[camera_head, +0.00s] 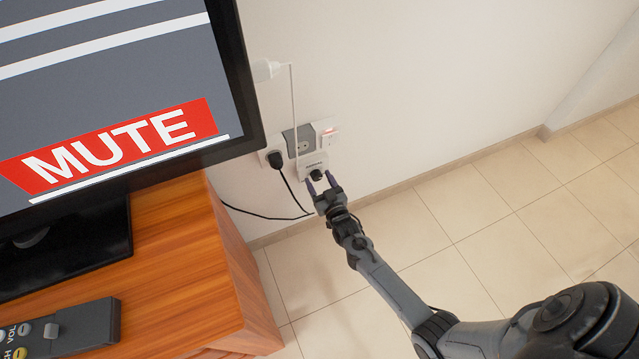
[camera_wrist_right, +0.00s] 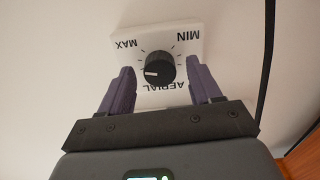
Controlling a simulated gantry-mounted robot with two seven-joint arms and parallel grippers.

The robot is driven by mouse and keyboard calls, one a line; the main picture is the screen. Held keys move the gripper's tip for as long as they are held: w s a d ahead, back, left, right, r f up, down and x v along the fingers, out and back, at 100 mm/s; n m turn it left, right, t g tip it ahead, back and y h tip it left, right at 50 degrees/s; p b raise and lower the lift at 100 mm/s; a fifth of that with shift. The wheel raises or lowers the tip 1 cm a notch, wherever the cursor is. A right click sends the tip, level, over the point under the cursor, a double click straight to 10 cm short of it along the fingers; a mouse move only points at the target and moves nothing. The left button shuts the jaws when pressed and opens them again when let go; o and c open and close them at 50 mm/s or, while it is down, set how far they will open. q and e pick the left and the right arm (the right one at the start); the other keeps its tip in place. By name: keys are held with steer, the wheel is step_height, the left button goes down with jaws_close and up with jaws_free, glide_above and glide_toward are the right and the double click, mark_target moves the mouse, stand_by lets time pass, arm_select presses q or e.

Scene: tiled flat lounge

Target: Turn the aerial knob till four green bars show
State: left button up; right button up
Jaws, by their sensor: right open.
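The black round aerial knob (camera_head: 316,174) sits on a white plate (camera_head: 313,161) on the wall. The right wrist view shows the knob (camera_wrist_right: 159,70) with a white mark pointing left, and the plate (camera_wrist_right: 187,52) lettered MIN, MAX and AERIAL. My right gripper (camera_head: 319,180) is open, its purple fingers one on each side of the knob. In the right wrist view a gap shows between each finger and the knob. The television (camera_head: 110,60) shows a red MUTE banner; no green bars show on the visible part of its screen. My left gripper is out of view.
The tiled floor at right is clear.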

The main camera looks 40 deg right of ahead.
steer(key=shift+w, duration=0.15)
steer(key=c, duration=1)
steer(key=shift+c, duration=0.2)
steer(key=shift+m, duration=0.3)
steer(key=shift+r+m+p, duration=0.1)
steer(key=shift+m+p, duration=0.7)
steer(key=shift+m, duration=0.3)
steer(key=shift+m+p, duration=0.6)
steer(key=shift+m, duration=1)
